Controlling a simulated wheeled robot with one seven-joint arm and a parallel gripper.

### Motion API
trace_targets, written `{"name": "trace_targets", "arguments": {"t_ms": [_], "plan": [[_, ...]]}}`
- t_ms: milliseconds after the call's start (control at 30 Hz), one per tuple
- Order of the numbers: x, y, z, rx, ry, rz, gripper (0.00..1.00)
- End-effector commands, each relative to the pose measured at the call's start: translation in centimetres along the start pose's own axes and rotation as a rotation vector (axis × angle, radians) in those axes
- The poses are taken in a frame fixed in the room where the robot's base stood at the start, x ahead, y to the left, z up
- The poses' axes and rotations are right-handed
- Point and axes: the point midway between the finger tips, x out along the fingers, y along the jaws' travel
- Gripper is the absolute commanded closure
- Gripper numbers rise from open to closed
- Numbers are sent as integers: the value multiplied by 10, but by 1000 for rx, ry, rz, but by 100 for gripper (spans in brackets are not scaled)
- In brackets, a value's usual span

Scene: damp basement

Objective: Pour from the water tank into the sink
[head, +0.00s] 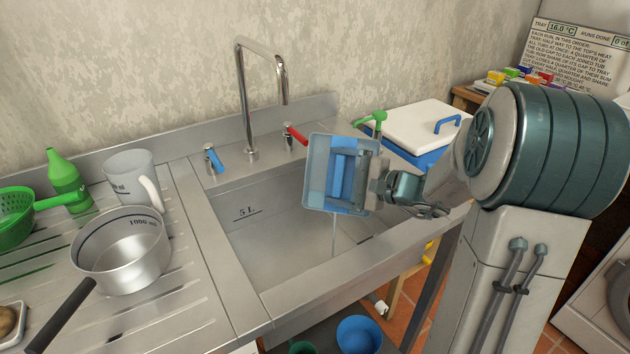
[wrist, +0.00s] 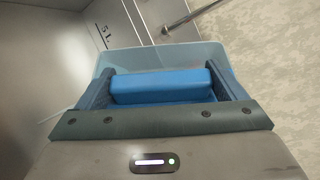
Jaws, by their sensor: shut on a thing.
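The water tank (head: 315,182) is a translucent bluish box with a blue grip bar. It is held tilted in the air over the right part of the steel sink (head: 262,240). A thin stream falls from its lower edge toward the basin. My gripper (head: 371,186) is to the right of the tank and shut on it. In the wrist view my gripper's fingers (wrist: 162,88) flank the tank's blue bar, and the tank's pale rim (wrist: 205,54) shows beyond. The sink wall, marked 5 L, also shows there (wrist: 60,70). The water level inside the tank is hidden.
A tall faucet (head: 243,95) with blue and red levers stands behind the basin. A steel pot (head: 128,265), white jug (head: 130,178) and green bottle (head: 62,172) are on the left drainboard. A white-lidded cooler (head: 410,125) stands behind my arm.

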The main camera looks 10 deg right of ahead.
Motion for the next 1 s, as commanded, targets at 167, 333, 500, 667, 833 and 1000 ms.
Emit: {"name": "trace_targets", "arguments": {"t_ms": [167,333,500,667,833,1000], "plan": [[0,0,0,-18,0,-8,80],[0,0,1,-30,0,-13,80],[-1,-1,2,-34,0,-15,80],[-1,-1,2,-33,0,-15,80],[-1,-1,2,-33,0,-15,80],[-1,-1,2,-35,0,-15,80]]}}
